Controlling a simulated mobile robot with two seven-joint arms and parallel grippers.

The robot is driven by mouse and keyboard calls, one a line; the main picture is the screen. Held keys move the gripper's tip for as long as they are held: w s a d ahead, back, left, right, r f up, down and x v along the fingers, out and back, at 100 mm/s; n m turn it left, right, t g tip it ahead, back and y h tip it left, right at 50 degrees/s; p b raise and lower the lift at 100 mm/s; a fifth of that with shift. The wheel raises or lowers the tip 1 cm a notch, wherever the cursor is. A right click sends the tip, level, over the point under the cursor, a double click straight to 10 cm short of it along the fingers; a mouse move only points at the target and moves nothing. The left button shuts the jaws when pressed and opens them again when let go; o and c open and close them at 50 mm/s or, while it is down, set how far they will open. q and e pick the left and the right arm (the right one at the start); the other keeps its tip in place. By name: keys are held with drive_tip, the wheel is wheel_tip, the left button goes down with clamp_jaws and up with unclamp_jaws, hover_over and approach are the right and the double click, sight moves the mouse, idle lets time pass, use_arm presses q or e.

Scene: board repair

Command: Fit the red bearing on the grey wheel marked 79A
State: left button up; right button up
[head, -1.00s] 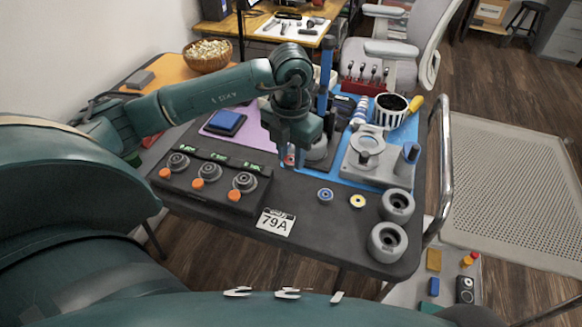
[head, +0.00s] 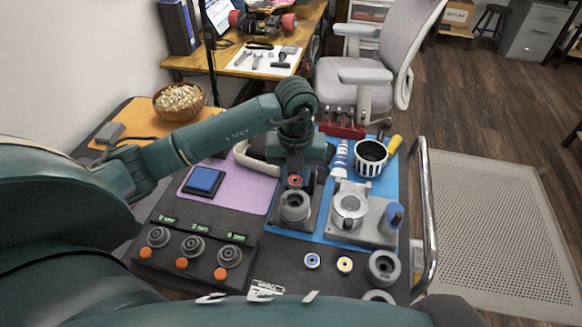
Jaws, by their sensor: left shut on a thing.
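My left gripper (head: 296,168) points down and is shut on the red bearing (head: 295,181). The bearing is a small red ring with a dark centre. It shows just above and behind a grey wheel (head: 295,207), which sits on a dark fixture on the blue mat. I cannot tell whether bearing and wheel touch. A white card marked 79A (head: 266,288) lies at the table's front edge, partly cut off by my body. No marking is readable on the wheel itself. Two more grey wheels stand at the front right, one whole (head: 383,267) and one partly hidden (head: 378,296). My right gripper is not in view.
A blue-ringed bearing (head: 312,261) and a yellow one (head: 344,265) lie in front of the wheel. A grey press-like fixture (head: 365,213) with a blue handle stands to its right. A dark knob box (head: 190,247) is at the left. A striped cup (head: 370,157) stands behind.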

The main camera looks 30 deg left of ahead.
use_arm(q)
drive_tip(key=shift+s+d+f+b, duration=0.1)
drive_tip(key=shift+f+b, duration=0.6)
drive_tip(key=shift+f, duration=0.15)
wheel_tip(320, 180, down, 2)
drive_tip(key=shift+f+b, duration=0.1)
drive_tip(key=shift+b, duration=0.7)
drive_tip(key=shift+f, duration=0.2)
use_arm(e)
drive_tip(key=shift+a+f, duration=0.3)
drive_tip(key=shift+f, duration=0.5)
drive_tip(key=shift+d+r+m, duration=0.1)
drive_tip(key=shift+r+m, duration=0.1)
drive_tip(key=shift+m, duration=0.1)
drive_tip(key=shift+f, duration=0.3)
use_arm(q)
drive_tip(key=shift+f+b, duration=0.45)
drive_tip(key=shift+f, duration=0.05)
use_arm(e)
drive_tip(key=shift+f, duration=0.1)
use_arm(q)
drive_tip(key=shift+f+b, duration=0.3)
drive_tip(key=shift+f, duration=0.25)
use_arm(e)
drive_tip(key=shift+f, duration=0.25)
